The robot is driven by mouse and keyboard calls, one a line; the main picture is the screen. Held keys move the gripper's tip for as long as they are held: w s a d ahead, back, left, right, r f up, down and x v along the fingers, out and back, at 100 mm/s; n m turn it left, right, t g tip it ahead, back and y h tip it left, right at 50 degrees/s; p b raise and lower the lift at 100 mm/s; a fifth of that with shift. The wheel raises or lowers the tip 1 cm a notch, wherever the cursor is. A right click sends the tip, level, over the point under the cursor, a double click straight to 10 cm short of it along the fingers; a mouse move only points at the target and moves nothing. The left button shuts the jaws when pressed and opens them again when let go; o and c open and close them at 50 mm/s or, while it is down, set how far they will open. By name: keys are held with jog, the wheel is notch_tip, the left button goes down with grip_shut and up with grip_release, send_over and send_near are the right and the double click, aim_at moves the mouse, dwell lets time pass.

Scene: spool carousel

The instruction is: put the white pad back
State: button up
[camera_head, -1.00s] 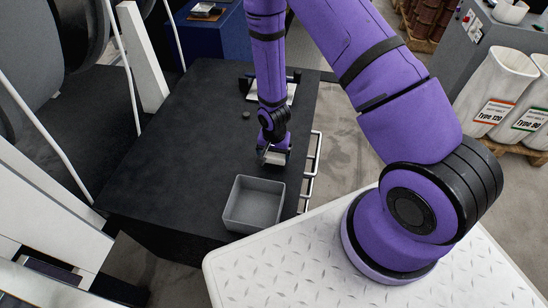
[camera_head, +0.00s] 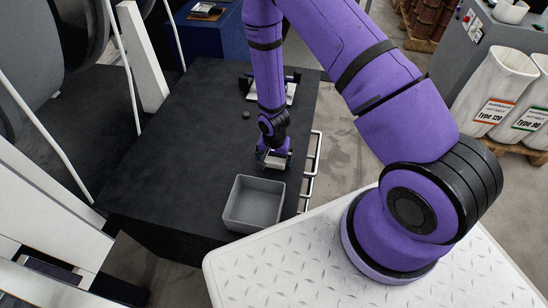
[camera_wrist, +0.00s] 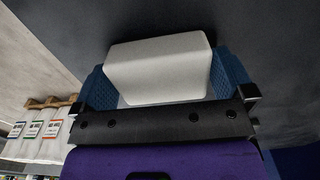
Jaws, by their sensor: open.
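The white pad (camera_wrist: 158,70) is a pale block with rounded edges. In the wrist view it lies between the two blue fingers of my gripper (camera_wrist: 166,84), which are open on either side of it. In the head view my gripper (camera_head: 274,156) points down low over the black table, behind the grey bin. The pad shows there as a small pale block (camera_head: 275,164) at the fingertips. I cannot tell whether the pad touches the fingers or the tabletop.
An open grey bin (camera_head: 254,204) stands on the black table (camera_head: 190,140) just in front of my gripper. A white plate with dark parts (camera_head: 272,92) is farther back, partly behind my arm. A small dark round thing (camera_head: 246,115) lies left of my arm. The table's left is clear.

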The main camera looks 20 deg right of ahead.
notch_tip(320, 180, up, 12)
dwell(0.6)
jog(key=s+d+r+n+t, duration=0.1)
jog(key=d+r+n, duration=0.1)
jog(key=r, duration=1.3)
jog(key=s+d+r+n+t, duration=0.1)
jog(key=s+d+r+t, duration=0.1)
jog(key=r, duration=1.2)
jog(key=s+d+r+n+t, duration=0.2)
jog(key=s+d+r+n, duration=0.1)
jog(key=s+r, duration=1.2)
jog(key=s+n, duration=0.1)
jog(key=s, duration=0.2)
jog(key=shift+r, duration=0.35)
